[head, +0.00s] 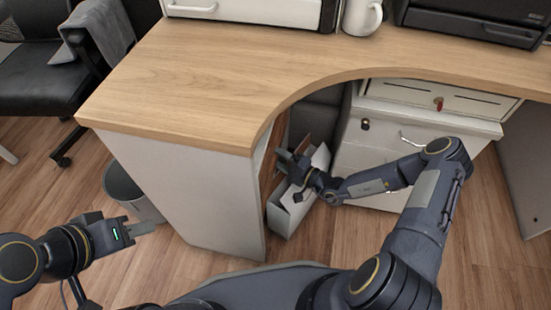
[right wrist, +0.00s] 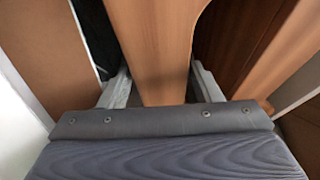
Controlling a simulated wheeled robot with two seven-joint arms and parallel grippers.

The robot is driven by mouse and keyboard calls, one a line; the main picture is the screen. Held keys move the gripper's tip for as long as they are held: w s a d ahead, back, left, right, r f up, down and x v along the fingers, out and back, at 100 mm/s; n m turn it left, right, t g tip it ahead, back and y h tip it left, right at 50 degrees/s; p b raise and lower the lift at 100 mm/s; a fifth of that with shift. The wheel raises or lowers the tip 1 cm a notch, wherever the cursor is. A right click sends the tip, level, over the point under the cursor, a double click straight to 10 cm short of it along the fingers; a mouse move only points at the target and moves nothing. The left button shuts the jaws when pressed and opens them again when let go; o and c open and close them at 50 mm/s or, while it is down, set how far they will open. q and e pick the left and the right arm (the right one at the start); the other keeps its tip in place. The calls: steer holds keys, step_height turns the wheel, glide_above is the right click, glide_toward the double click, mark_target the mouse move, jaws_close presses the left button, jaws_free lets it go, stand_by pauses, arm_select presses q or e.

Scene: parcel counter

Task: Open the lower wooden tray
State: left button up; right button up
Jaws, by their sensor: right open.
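An orange-brown wooden panel (right wrist: 155,50), which looks like the front or side of the wooden tray, stands between the two fingers of my right gripper (right wrist: 163,86) in the right wrist view. The fingers are apart, one on each side of it; I cannot tell whether either touches. In the head view a strip of brown wood (head: 271,152) shows under the counter, with my right gripper (head: 284,160) beside it. Most of the tray is hidden by the counter and gripper. My left gripper (head: 140,229) is far to the left, away from the tray; its finger gap is unclear.
The wooden counter (head: 190,70) overhangs the right gripper. A white box (head: 287,213) stands on the floor below it, close to my right wrist. A white drawer cabinet (head: 370,155) is to the right. A grey bin (head: 122,185) stands near my left gripper.

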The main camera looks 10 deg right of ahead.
steer(key=shift+w+a, duration=0.45)
steer(key=shift+a, duration=0.05)
steer(key=c, duration=1.1)
steer(key=s+d, duration=0.3)
steer(key=d, duration=0.4)
steer(key=s+d+p, duration=0.1)
steer(key=s+d, duration=0.2)
steer(key=d, duration=0.5)
steer(key=shift+s+p, duration=0.2)
steer(key=shift+p, duration=0.1)
steer(key=shift+d, duration=0.1)
steer(key=o, duration=1.1)
